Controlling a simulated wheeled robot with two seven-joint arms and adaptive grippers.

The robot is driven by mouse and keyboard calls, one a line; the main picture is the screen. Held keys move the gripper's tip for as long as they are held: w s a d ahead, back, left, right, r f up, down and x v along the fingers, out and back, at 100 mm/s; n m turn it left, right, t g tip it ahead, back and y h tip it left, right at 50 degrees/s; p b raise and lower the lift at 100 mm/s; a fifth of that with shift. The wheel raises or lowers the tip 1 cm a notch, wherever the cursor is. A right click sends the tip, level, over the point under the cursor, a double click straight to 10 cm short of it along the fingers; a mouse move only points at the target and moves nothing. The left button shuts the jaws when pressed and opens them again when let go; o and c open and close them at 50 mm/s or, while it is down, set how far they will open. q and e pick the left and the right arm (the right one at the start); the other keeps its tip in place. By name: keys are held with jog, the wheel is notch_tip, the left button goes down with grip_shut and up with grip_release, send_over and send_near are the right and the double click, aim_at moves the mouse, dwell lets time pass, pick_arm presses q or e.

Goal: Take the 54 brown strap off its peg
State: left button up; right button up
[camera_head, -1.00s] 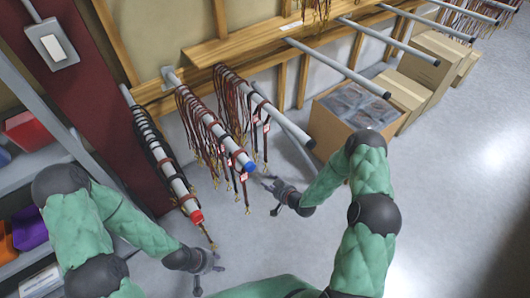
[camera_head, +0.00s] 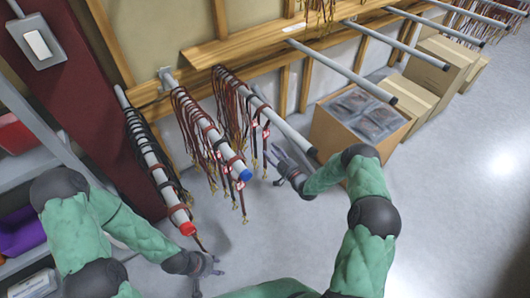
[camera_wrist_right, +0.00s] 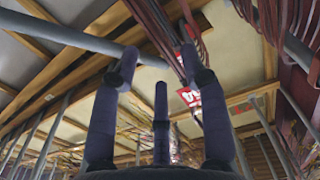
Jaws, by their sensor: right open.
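Brown straps hang in bunches on two grey pegs, one with a blue end (camera_head: 245,174) and one with a plain end (camera_head: 290,128). Red-and-white tags hang among them; I cannot read which is 54. My right gripper (camera_head: 277,165) is open and empty, just below and right of the strap bunch (camera_head: 232,110) on the plain-ended peg. In the right wrist view its spread fingers (camera_wrist_right: 158,65) point up, with brown straps (camera_wrist_right: 160,35) and a tag (camera_wrist_right: 189,97) close beyond them. My left gripper (camera_head: 207,272) is low beside the red-ended peg; its finger opening is unclear.
Black straps (camera_head: 143,130) hang on the red-ended peg (camera_head: 187,228) at the left. An open cardboard box (camera_head: 335,135) stands right of the pegs, with closed boxes (camera_head: 412,98) behind. Bare pegs (camera_head: 340,70) jut out above. A grey shelf (camera_head: 40,155) stands at far left.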

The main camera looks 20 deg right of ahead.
aim_at(265, 149)
jog(key=b+x, duration=0.1)
jog(key=x, duration=0.1)
jog(key=b+x, duration=0.1)
jog(key=x, duration=0.2)
jog(key=shift+a+f, duration=0.1)
jog(key=shift+f, duration=0.1)
grip_shut()
